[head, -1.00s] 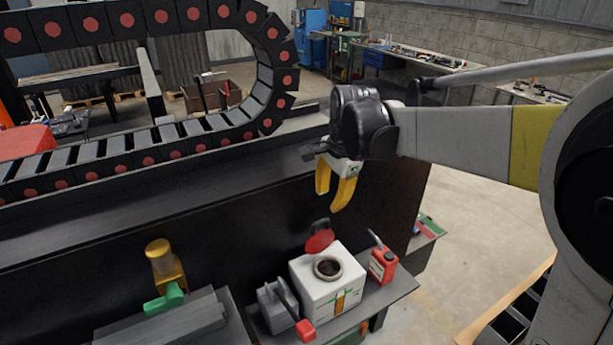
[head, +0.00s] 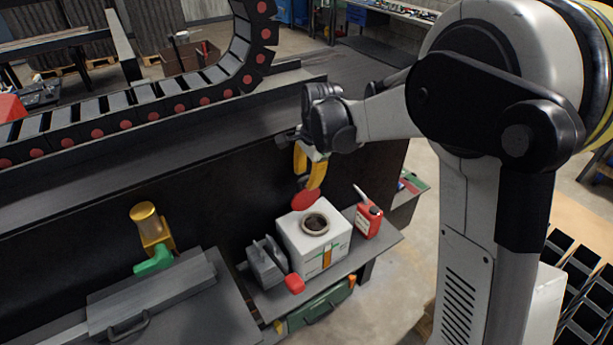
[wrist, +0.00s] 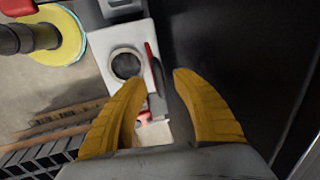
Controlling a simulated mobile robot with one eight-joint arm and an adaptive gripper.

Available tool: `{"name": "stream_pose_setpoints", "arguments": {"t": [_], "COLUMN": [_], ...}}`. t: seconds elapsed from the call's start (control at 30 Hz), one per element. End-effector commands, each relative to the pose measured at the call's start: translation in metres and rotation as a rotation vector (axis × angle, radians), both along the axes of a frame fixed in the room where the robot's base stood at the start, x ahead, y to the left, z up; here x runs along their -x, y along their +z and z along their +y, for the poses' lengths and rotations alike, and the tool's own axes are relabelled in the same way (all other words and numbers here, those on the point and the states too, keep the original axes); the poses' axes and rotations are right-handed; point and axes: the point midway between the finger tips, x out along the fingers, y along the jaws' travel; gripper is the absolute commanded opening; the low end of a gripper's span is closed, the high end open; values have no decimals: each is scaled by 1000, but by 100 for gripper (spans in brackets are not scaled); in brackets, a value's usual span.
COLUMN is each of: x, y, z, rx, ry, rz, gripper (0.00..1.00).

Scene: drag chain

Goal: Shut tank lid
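The tank is a white box (head: 300,243) with a dark round opening (head: 315,224) on top. Its round red lid (head: 304,199) stands raised at the back edge, open. In the wrist view the tank (wrist: 103,50) lies beyond the fingers and the lid (wrist: 151,66) shows nearly edge-on. My gripper (head: 309,172) is open and empty, with two yellow fingers pointing down just above the lid. In the wrist view the fingertips (wrist: 162,80) are apart, with the lid's edge seen between them. I cannot tell whether a finger touches the lid.
A red can (head: 368,219) stands right of the tank on the shelf (head: 385,243). A grey device (head: 266,262) with a red-knobbed lever (head: 294,284) stands left of it. A dark machine wall (head: 235,190) rises close behind. A gold-and-green fitting (head: 148,228) is farther left.

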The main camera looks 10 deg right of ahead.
Motion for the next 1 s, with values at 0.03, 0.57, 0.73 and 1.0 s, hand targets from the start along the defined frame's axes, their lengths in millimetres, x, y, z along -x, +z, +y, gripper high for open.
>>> {"name": "stream_pose_setpoints", "arguments": {"t": [0.03, 0.57, 0.73, 1.0], "x": [0, 0, 1, 11], "y": [0, 0, 0, -3], "z": [0, 0, 0, -4], "rx": [0, 0, -1, -23], "ry": [0, 0, 0, -2], "rz": [0, 0, -2, -63], "gripper": [34, 0, 0, 0]}}
